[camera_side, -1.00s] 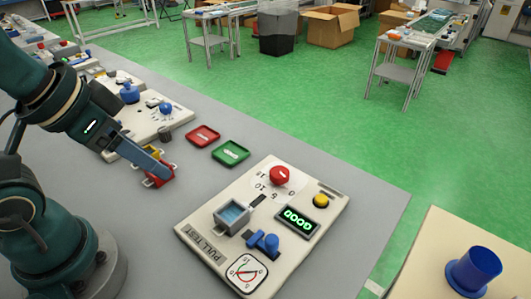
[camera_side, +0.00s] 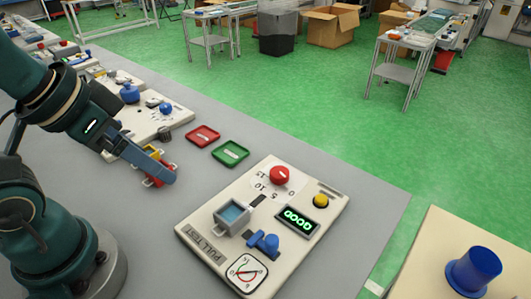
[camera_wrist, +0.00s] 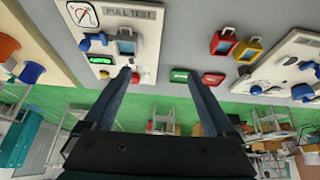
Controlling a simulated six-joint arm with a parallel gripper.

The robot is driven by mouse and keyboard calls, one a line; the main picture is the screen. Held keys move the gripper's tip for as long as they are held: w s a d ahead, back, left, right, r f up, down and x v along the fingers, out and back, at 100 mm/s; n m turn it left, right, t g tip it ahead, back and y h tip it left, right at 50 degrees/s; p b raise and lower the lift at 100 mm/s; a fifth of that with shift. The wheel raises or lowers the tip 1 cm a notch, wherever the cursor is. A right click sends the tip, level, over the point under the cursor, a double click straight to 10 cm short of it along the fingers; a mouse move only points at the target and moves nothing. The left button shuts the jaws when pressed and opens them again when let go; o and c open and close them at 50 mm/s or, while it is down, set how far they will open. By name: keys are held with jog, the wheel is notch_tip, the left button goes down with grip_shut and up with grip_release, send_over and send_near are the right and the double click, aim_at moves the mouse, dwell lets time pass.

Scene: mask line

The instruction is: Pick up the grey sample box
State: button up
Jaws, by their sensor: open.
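The grey sample box (camera_side: 228,229), open-topped with a pale blue inside, stands on the pull test panel (camera_side: 195,223) in the side view, left of a blue clamp (camera_side: 264,242). It also shows in the wrist view at upper left (camera_wrist: 126,33), beyond the left finger. My gripper (camera_side: 158,164) is to the left of the panel, apart from the grey box. In the wrist view my gripper (camera_wrist: 158,76) has its fingers spread, with nothing held between them. In the side view the near finger partly hides the red and yellow boxes.
A red box (camera_wrist: 222,43) and a yellow box (camera_wrist: 247,50) stand close to my gripper. Red (camera_side: 203,136) and green (camera_side: 230,153) trays lie behind the panel. The panel carries a red knob (camera_side: 279,175), yellow button (camera_side: 320,201) and lit GOOD display (camera_side: 297,219).

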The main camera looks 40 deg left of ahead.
jog(key=w+r, duration=0.2)
jog(key=w, duration=0.1)
jog(key=g, duration=0.4)
send_over(231, 211)
jog(key=a, duration=0.1)
jog(key=f, duration=0.5)
jog(key=shift+w+a+f, duration=0.2)
jog(key=shift+w+f, duration=0.05)
jog(key=shift+f, duration=0.05)
jog(key=f, duration=0.1)
jog(key=d+f+g, duration=0.1)
jog(key=f, duration=0.1)
jog(key=shift+s+d+g, duration=0.15)
jog(key=shift+s+g, duration=0.05)
jog(key=shift+g, duration=0.1)
jog(key=shift+f, duration=2.6)
grip_shut()
jog(key=shift+r, duration=0.1)
